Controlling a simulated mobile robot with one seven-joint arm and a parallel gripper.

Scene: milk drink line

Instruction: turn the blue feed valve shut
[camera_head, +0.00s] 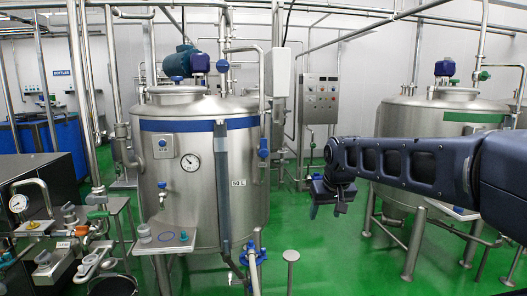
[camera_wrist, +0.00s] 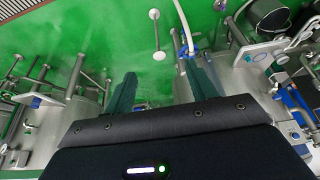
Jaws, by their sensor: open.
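Several blue-handled valves show in the head view, and I cannot tell which one is the feed valve. One blue valve (camera_head: 253,257) is low at the front right of the steel tank (camera_head: 240,205), with a white hose below it. Another blue valve (camera_head: 263,153) is on the tank's right side. A third blue valve (camera_head: 222,66) is on the pipe above the tank. My gripper (camera_head: 328,203) is open and empty, pointing down to the right of the tank, apart from all of them. In the wrist view, a blue valve (camera_wrist: 188,50) with a white hose is near the right finger.
A second steel tank (camera_head: 445,117) with a green band stands behind my arm. A grey control cabinet (camera_head: 320,98) is at the back. A small shelf (camera_head: 165,241) juts from the near tank. The green floor (camera_head: 315,262) is mostly clear, with a short post (camera_head: 290,257).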

